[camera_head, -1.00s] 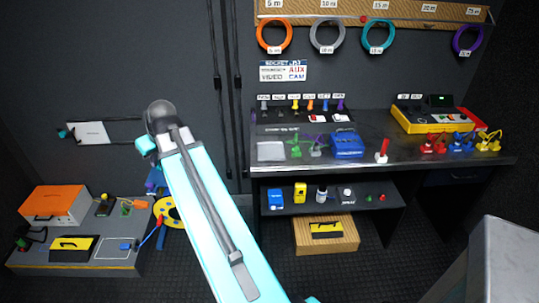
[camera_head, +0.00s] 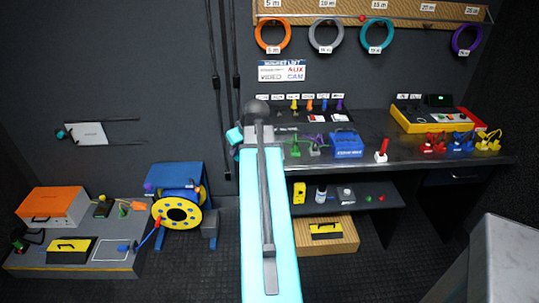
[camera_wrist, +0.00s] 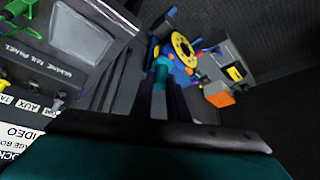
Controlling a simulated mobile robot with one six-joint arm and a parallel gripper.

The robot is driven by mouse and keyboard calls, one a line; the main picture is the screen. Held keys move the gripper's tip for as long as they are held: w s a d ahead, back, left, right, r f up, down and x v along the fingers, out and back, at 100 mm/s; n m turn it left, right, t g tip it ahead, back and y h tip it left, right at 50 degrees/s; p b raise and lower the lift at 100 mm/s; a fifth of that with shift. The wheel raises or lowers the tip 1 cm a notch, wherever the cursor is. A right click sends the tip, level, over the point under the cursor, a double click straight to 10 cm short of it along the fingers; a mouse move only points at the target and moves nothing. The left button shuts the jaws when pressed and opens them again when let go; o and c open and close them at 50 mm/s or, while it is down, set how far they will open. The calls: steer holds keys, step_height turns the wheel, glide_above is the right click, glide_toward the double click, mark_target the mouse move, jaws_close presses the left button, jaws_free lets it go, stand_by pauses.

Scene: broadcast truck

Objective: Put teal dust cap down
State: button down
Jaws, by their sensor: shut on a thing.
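The teal dust cap (camera_wrist: 160,69) shows in the wrist view between the fingertips of my gripper (camera_wrist: 161,84), which is shut on it. The cap is held in the air, apart from the bench panel at the left of that view.
The bench (camera_head: 365,152) carries a blue box (camera_head: 346,146), a red-handled piece (camera_head: 381,151) and colored connectors. A pale outlined pad (camera_wrist: 84,32) lies on the panel in the wrist view. A yellow cable reel (camera_head: 177,213) and orange case (camera_head: 52,205) stand lower left.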

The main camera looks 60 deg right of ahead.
steer(key=s+d+f+m, duration=0.1)
steer(key=s+d+f, duration=0.1)
steer(key=s+d, duration=0.4)
steer(key=s+d+f, duration=0.1)
steer(key=s+d, duration=0.5)
steer(key=s, duration=0.5)
steer(key=shift+s+d+f+m+h+b, duration=0.2)
steer(key=shift+s+f+m+h+b, duration=0.1)
steer(key=shift+f+m+h+b, duration=0.15)
steer(key=shift+w, duration=0.15)
steer(key=w+d+p, duration=0.1)
steer(key=w+d, duration=0.1)
steer(key=w, duration=0.3)
steer(key=w+d+f+p, duration=0.1)
steer(key=w+d, duration=0.1)
steer(key=w, duration=0.2)
steer(key=w+d+p, duration=0.1)
steer(key=w+p, duration=0.1)
steer(key=w, duration=0.3)
steer(key=shift+w+d+f, duration=0.2)
steer(key=shift+w+d, duration=0.15)
steer(key=shift+d, duration=0.05)
steer(key=shift+f, duration=0.1)
steer(key=shift+f+p, duration=0.75)
steer(key=shift+f, duration=0.9)
steer(key=shift+f, duration=0.2)
